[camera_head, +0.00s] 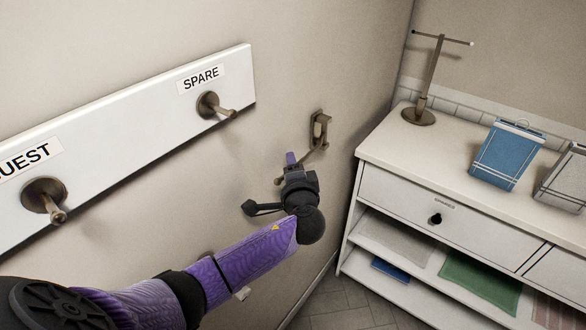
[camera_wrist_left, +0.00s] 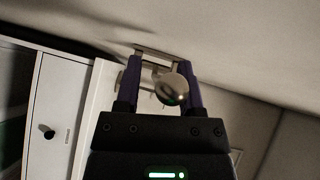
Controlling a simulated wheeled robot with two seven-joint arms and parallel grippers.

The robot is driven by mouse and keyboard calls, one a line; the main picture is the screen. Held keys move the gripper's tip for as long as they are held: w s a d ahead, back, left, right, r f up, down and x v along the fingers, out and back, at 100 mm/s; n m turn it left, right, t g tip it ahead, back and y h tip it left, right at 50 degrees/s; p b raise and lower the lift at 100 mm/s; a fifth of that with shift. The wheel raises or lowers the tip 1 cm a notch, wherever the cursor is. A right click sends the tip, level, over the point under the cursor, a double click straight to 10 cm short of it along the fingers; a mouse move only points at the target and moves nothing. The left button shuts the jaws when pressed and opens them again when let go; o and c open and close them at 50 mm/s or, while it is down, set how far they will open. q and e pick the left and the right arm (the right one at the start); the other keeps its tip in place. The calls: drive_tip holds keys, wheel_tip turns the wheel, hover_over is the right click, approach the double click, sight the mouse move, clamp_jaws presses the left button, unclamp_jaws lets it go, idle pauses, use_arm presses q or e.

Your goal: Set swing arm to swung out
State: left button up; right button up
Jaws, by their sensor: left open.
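The swing arm (camera_head: 313,150) is a thin metal rod on a small bracket (camera_head: 320,126) on the wall, left of the cabinet. It reaches from the bracket down and left behind my left gripper (camera_head: 290,157), so part of it is hidden. In the left wrist view, a rounded metal knob (camera_wrist_left: 173,88) shows between the two purple fingers of my left gripper (camera_wrist_left: 160,85), with the bracket (camera_wrist_left: 158,56) beyond it. The fingers are apart; whether either one touches the knob I cannot tell. My right gripper is not in view.
A white board (camera_head: 130,130) with metal pegs, labelled SPARE and partly GUEST, is on the wall at left. A white cabinet (camera_head: 440,215) stands at right with a metal stand (camera_head: 428,85) and a blue towel (camera_head: 507,155) on top. Open floor (camera_head: 350,315) shows below.

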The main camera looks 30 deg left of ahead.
use_arm(q)
clamp_jaws()
idle(1.3)
